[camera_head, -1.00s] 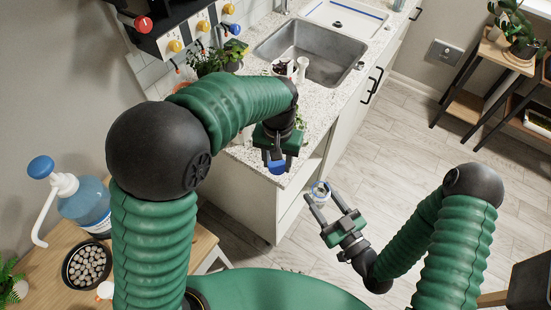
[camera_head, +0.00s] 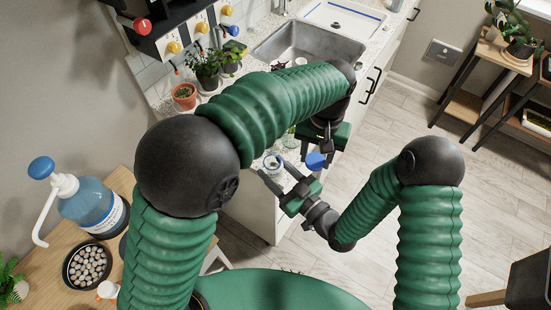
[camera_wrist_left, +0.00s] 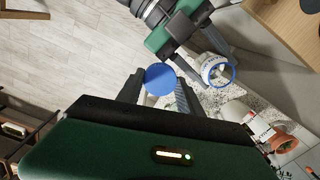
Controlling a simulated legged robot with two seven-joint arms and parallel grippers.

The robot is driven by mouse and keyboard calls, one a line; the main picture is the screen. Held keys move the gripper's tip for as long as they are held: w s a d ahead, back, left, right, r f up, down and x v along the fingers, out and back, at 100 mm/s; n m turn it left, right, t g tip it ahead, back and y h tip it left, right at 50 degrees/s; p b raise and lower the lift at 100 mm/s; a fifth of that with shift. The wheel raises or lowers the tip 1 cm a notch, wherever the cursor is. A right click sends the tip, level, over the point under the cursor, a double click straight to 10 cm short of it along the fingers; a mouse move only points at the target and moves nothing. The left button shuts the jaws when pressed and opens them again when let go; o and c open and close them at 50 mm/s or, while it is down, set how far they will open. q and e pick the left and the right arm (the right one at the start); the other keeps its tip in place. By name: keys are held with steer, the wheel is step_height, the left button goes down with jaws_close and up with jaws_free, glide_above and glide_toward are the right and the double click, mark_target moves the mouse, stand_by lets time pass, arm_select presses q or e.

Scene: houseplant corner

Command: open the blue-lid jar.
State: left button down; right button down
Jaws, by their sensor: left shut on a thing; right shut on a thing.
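The blue lid (camera_head: 316,161) is in my left gripper (camera_head: 314,152), which is shut on it; in the left wrist view the lid (camera_wrist_left: 160,77) shows as a round blue disc between the fingertips. The jar (camera_head: 272,162) is apart from the lid, to its left in the head view. My right gripper (camera_head: 278,172) is shut on the jar's body. In the left wrist view the jar (camera_wrist_left: 217,71) has a blue ring at its mouth and looks uncovered, with something inside that I cannot make out. My left arm partly hides the counter.
The speckled counter (camera_head: 378,45) with a sink (camera_head: 310,45) lies behind my grippers. Potted plants (camera_head: 207,72) and a terracotta pot (camera_head: 184,95) stand on it. A pump bottle (camera_head: 92,207) and a pebble bowl (camera_head: 88,264) stand at left.

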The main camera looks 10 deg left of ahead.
mark_target(275, 159)
steer(key=w, duration=0.2)
steer(key=w+a, duration=0.1)
steer(key=w, duration=0.3)
steer(key=shift+a+f, duration=0.15)
steer(key=shift+f, duration=0.2)
steer(key=shift+f+p, duration=0.35)
steer(key=shift+f, duration=1.35)
steer(key=c, duration=0.6)
jaws_free()
